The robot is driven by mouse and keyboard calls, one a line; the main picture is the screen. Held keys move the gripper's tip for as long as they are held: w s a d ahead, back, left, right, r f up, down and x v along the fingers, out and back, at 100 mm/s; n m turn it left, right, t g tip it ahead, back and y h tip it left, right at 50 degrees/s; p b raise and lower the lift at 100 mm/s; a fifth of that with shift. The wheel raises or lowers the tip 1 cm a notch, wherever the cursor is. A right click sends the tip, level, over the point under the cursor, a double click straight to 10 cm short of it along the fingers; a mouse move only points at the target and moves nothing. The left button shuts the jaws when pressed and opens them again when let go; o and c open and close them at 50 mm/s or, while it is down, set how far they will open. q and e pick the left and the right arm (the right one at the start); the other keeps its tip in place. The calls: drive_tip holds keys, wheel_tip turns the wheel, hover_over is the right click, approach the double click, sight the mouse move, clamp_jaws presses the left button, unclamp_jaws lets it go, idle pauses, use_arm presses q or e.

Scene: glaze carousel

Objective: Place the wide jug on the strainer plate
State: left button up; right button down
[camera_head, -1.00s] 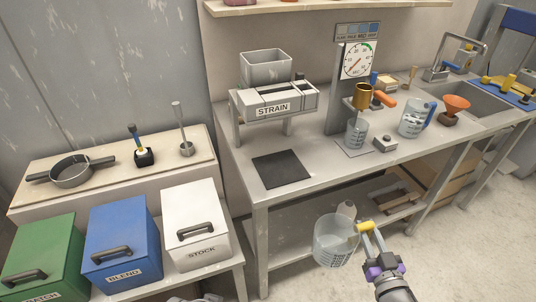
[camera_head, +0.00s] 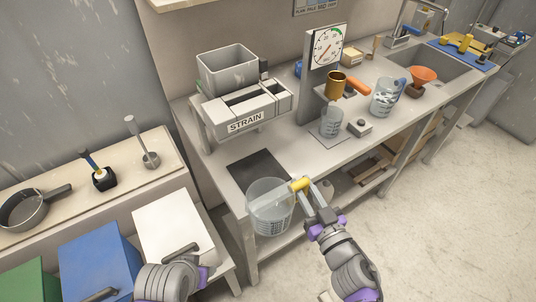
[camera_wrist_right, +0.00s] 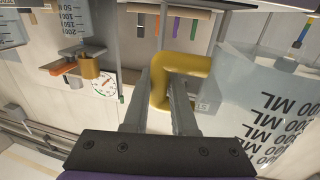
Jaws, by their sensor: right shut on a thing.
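The wide jug (camera_head: 270,212) is clear, with a yellow handle and dark volume marks. My right gripper (camera_head: 306,188) is shut on its handle and holds it upright in the air by the bench's front edge. In the right wrist view the gripper (camera_wrist_right: 167,98) has the yellow handle between its fingers, and the jug wall (camera_wrist_right: 262,95) is at the right. A dark square plate (camera_head: 250,170), likely the strainer plate, lies on the bench before the STRAIN stand (camera_head: 245,122). The jug partly covers its near corner.
A blue-handled jug (camera_head: 384,100) and an orange funnel (camera_head: 424,76) stand further right. Lidded bins (camera_head: 172,225) are at the lower left.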

drive_tip(key=x, duration=1.4)
drive_tip(key=shift+w+a+b, duration=0.15)
drive_tip(key=shift+w+b, duration=0.15)
drive_tip(key=shift+w, duration=0.05)
drive_tip(key=shift+f+b, duration=0.5)
drive_tip(key=shift+f, duration=1.3)
drive_tip(key=shift+f, duration=0.15)
drive_tip(key=c, duration=0.7)
unclamp_jaws()
